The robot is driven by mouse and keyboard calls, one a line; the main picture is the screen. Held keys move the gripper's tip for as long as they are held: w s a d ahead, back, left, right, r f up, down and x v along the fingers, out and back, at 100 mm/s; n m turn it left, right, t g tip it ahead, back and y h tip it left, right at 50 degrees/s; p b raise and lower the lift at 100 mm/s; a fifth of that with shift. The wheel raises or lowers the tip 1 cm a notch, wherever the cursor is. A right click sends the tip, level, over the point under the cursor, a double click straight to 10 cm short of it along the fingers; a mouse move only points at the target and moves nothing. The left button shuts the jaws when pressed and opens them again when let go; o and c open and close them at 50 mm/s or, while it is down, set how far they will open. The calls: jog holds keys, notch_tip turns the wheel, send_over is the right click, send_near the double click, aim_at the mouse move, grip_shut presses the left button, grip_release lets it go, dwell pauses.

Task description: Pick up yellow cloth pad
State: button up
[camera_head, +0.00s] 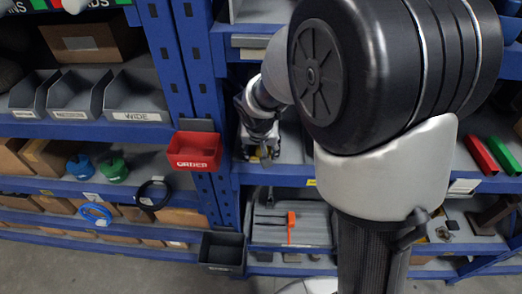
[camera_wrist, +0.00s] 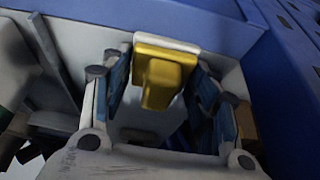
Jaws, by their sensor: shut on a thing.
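The yellow cloth pad (camera_wrist: 162,72) has a pale backing edge along its top and sits between the fingers of my gripper (camera_wrist: 160,88) in the wrist view. My gripper is shut on it, with a blue-padded finger on each side. In the head view my gripper (camera_head: 262,146) is in front of the blue rack at the middle shelf, and only a small bit of yellow (camera_head: 264,154) shows at its fingers. The arm covers much of the shelf to the right.
A red order bin (camera_head: 194,150) hangs on the rack post left of my gripper. A dark bin (camera_head: 222,250) is below it. Grey bins (camera_head: 138,97) stand on the left shelf. A grey tray (camera_head: 305,222) with an orange strip (camera_head: 291,227) is on the shelf below.

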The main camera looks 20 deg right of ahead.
jog(key=c, duration=0.4)
jog(key=shift+r, duration=0.15)
jog(key=shift+c, duration=0.2)
jog(key=shift+r, duration=0.25)
notch_tip(320, 180, up, 3)
jog(key=shift+r+p, duration=0.15)
jog(key=shift+p, duration=0.3)
jog(key=s+a+b, duration=0.1)
jog(key=s+a, duration=0.1)
jog(key=s, duration=0.6)
jog(key=s+a+b, duration=0.1)
jog(key=s+a, duration=0.2)
jog(key=s, duration=0.6)
jog(key=shift+a+f, duration=0.3)
jog(key=shift+s, duration=0.1)
